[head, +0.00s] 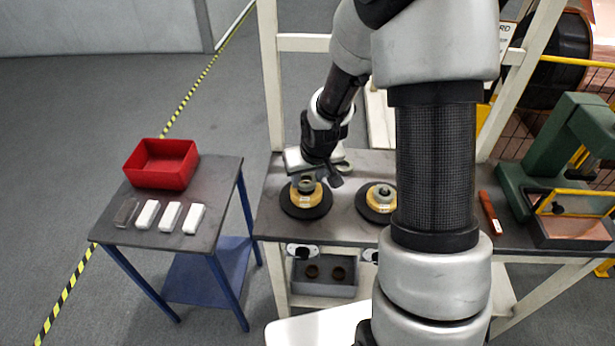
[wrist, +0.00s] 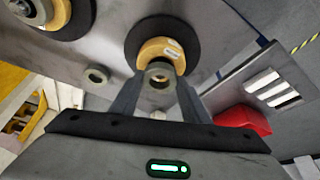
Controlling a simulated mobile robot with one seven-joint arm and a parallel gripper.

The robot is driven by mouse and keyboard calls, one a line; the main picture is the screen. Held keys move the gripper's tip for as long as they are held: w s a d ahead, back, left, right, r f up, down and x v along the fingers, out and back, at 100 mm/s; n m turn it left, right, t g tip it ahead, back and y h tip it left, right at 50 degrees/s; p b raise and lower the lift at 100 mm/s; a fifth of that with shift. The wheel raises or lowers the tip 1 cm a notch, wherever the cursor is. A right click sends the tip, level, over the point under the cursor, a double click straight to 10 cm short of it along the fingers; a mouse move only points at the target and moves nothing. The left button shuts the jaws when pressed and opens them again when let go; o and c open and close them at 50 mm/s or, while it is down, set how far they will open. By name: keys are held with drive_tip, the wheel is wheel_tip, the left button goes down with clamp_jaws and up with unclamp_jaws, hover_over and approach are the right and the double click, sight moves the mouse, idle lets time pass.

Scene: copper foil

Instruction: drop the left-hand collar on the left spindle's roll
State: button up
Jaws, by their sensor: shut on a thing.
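The left spindle's copper-yellow roll (head: 304,201) sits on a black disc on the bench; it is also in the wrist view (wrist: 151,48). My gripper (wrist: 158,80) is shut on a grey collar (wrist: 159,73), with a finger on each side. In the wrist view the collar overlaps the near part of the roll. In the head view my gripper (head: 318,179) is right over the roll. I cannot tell whether the collar touches it. A second grey collar (wrist: 96,75) lies loose on the bench. The spindle's tip is mostly hidden by the held collar.
The right spindle's roll (head: 380,197) stands on its own black disc. A green press (head: 560,160) and an orange-handled tool (head: 489,212) are to the right. A side table at left holds a red bin (head: 161,163) and several white blocks (head: 170,215). A grey bin (head: 324,278) sits below.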

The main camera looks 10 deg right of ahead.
drive_tip(key=shift+f+b, duration=0.35)
drive_tip(key=shift+f, duration=0.05)
drive_tip(key=o, duration=1.2)
drive_tip(key=shift+r, duration=0.1)
drive_tip(key=shift+r+p, duration=0.3)
drive_tip(key=shift+p, duration=0.15)
drive_tip(key=p+v, duration=0.2)
drive_tip(key=v, duration=1)
drive_tip(key=shift+r, duration=0.3)
